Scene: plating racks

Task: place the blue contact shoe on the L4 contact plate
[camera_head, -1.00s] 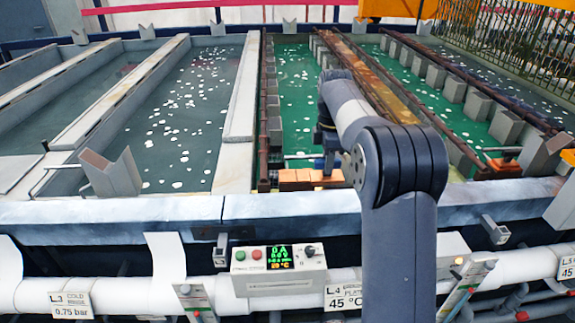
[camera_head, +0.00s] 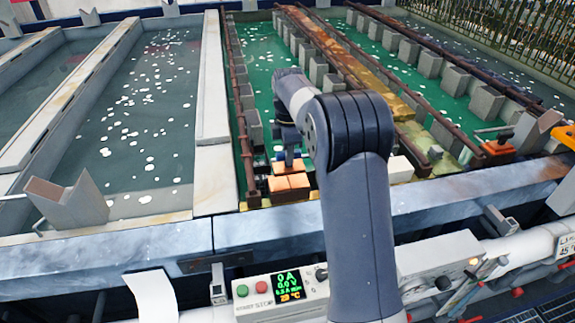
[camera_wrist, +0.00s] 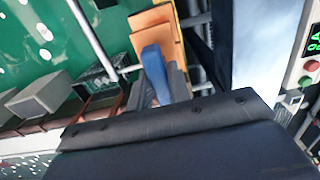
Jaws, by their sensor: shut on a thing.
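The blue contact shoe shows in the wrist view as a blue upright piece (camera_wrist: 154,66) between the grey jaws of my gripper (camera_wrist: 166,86). An orange copper-coloured block (camera_wrist: 157,28) lies directly beyond it; I cannot tell whether the two touch or are one piece. In the head view my gripper (camera_head: 290,158) points down over orange blocks (camera_head: 288,186) at the near end of the green-liquid tank, where the L4 contact plate appears to be. The shoe itself is mostly hidden there by my gripper and arm.
A control box (camera_head: 283,291) with a lit display is on the front below the rim (camera_head: 130,262). A grey forked bracket (camera_head: 72,203) stands at the left. Brown rails (camera_head: 240,120) flank the green tank. Another orange block (camera_head: 498,148) with a dark handle is at the right.

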